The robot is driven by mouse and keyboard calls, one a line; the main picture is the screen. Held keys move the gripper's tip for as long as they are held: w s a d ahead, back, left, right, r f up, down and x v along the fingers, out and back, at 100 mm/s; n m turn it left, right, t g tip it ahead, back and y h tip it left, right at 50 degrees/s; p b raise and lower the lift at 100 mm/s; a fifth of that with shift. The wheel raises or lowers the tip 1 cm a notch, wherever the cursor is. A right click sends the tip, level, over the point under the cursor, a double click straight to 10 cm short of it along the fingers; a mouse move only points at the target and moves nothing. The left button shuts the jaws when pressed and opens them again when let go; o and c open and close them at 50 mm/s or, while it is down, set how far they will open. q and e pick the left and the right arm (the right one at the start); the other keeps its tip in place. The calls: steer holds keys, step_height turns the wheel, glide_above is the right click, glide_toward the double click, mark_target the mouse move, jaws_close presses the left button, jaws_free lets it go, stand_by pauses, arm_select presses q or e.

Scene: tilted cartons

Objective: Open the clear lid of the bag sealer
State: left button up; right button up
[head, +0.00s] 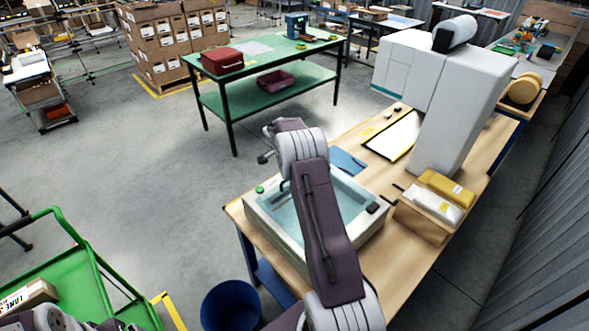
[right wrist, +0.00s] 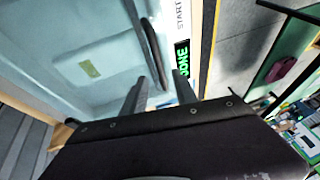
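The bag sealer (head: 262,228) is a pale box on the wooden bench, and my right arm crosses over it. Its clear bluish lid (head: 284,213) lies flat and looks closed. In the right wrist view the lid (right wrist: 60,45) fills the upper left, with a small yellowish label showing on or through it. A dark bar handle (right wrist: 152,45) runs along the lid's edge. My right gripper (right wrist: 158,92) is open, its two fingers apart on either side of the handle's near end; contact is unclear. The arm largely hides this gripper in the head view. My left gripper is out of view.
A display reading DONE (right wrist: 182,58) is beside the lid. A wooden box with yellow and white packs (head: 440,200) and a tall white machine (head: 455,105) stand to the right on the bench. A blue bin (head: 230,305) and green cart (head: 60,265) are at left.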

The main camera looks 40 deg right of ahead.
steer(key=p+x, duration=0.1)
steer(key=x, duration=0.3)
steer(key=shift+d+f, duration=0.15)
steer(key=shift+d, duration=0.05)
steer(key=shift+a, duration=0.1)
jaws_close()
stand_by(1.1)
